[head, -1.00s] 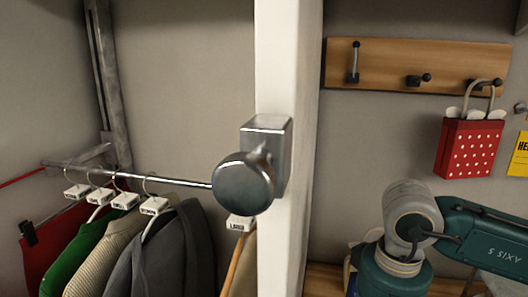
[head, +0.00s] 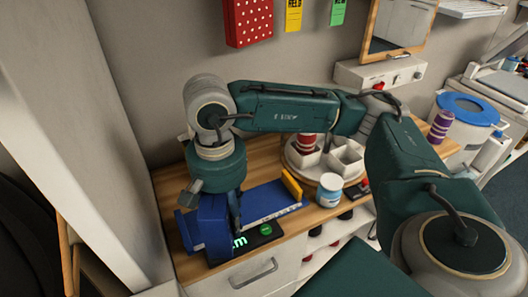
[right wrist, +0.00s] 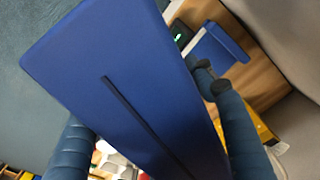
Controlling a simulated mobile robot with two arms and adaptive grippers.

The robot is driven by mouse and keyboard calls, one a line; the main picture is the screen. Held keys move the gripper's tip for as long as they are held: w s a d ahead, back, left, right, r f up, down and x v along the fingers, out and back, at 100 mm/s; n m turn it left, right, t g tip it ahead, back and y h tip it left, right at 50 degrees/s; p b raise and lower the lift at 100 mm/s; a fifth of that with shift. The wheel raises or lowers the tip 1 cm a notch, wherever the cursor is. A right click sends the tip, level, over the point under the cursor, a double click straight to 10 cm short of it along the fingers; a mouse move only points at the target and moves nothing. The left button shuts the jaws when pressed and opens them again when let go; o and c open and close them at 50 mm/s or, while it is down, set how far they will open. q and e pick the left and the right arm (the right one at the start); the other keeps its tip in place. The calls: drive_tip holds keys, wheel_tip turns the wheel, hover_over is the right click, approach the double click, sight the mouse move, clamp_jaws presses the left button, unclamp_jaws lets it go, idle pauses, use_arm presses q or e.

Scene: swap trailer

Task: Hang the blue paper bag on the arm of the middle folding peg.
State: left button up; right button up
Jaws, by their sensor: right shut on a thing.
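The blue paper bag (head: 213,232) hangs below my right gripper (head: 213,205) in the head view, over the left part of the wooden counter. In the right wrist view the bag (right wrist: 125,75) fills the middle as a broad blue face with a dark slit, between my fingers. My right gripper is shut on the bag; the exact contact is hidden. The folding pegs are out of view. Only the lower part of the red dotted bag (head: 247,22) shows at the top of the head view. My left gripper is not in view.
A blue flat piece with a yellow end (head: 265,203) lies on the counter (head: 165,185), beside a dark device with a green display (head: 258,234). A white jar (head: 329,190) and a divided round tray (head: 300,160) stand right. A white post (head: 75,130) rises at left.

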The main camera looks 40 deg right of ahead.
drive_tip(key=w+m, duration=0.1)
drive_tip(key=m, duration=0.2)
drive_tip(key=w+d+m, duration=0.1)
drive_tip(key=m, duration=0.2)
drive_tip(key=w+r+m, duration=0.1)
drive_tip(key=m, duration=0.2)
drive_tip(key=shift+w+d+r, duration=0.1)
drive_tip(key=shift+w+d, duration=0.15)
drive_tip(key=shift+d, duration=0.15)
drive_tip(key=w+m, duration=0.1)
drive_tip(key=m, duration=0.2)
drive_tip(key=w+d+r+m, duration=0.1)
drive_tip(key=m, duration=0.3)
drive_tip(key=w+d+m, duration=0.1)
drive_tip(key=m, duration=0.2)
drive_tip(key=shift+w+d+r+m, duration=0.15)
drive_tip(key=shift+d+r+m, duration=0.1)
drive_tip(key=shift+m, duration=0.15)
drive_tip(key=w+d+r+m, duration=0.1)
drive_tip(key=w+d+m, duration=0.2)
drive_tip(key=m, duration=1.2)
drive_tip(key=w+d+r+m, duration=0.2)
drive_tip(key=d+m, duration=0.3)
drive_tip(key=m, duration=1.1)
drive_tip(key=shift+w+d, duration=0.15)
drive_tip(key=shift+w, duration=0.35)
